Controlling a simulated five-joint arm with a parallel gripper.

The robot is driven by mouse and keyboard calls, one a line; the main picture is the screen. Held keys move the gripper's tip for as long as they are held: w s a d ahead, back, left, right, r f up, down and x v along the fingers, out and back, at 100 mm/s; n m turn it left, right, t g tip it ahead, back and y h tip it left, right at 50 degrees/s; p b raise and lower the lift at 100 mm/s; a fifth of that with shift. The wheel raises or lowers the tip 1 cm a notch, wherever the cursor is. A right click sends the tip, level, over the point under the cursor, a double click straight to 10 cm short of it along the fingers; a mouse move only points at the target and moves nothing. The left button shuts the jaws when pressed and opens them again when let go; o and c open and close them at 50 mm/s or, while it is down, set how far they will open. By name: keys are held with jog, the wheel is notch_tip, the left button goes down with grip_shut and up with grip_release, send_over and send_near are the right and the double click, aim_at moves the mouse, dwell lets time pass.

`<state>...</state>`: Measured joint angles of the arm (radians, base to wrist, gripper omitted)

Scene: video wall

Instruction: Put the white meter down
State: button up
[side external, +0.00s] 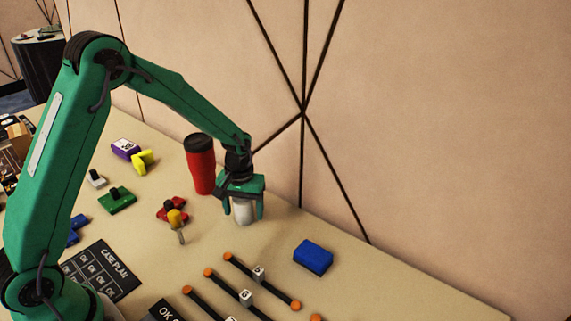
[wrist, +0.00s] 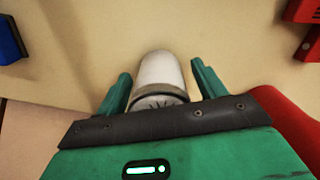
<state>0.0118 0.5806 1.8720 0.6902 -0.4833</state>
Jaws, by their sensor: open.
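The white meter (side external: 243,211) is a pale cylinder that appears to stand upright on the beige table, near the wall. My gripper (side external: 245,216) points down over it, with one finger on each side. In the wrist view, the meter (wrist: 160,75) lies between the two spread fingers of my gripper (wrist: 161,68), with a visible gap on each side. Its grey rim faces the camera. My gripper is open, and its body hides part of the meter.
A red tumbler (side external: 201,165) with a black lid stands close behind-left of my gripper. A red piece with a yellow knob (side external: 174,217) lies to the left. A blue block (side external: 313,257) is to the right. Slider rails (side external: 262,280) lie in front. Table between meter and blue block is clear.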

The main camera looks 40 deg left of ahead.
notch_tip(320, 180, up, 11)
jog(key=shift+r, duration=0.65)
jog(key=shift+r, duration=0.1)
dwell(0.5)
jog(key=shift+s+r, duration=0.15)
jog(key=shift+r, duration=0.05)
jog(key=s+r+m+t, duration=0.2)
jog(key=s+r, duration=0.3)
jog(key=s, duration=0.6)
jog(key=s+r+m+t, duration=0.3)
jog(key=s+r, duration=0.2)
jog(key=s, duration=0.6)
jog(key=shift+a+r+t, duration=0.25)
jog(key=shift+r+t, duration=0.05)
jog(key=shift+r, duration=0.05)
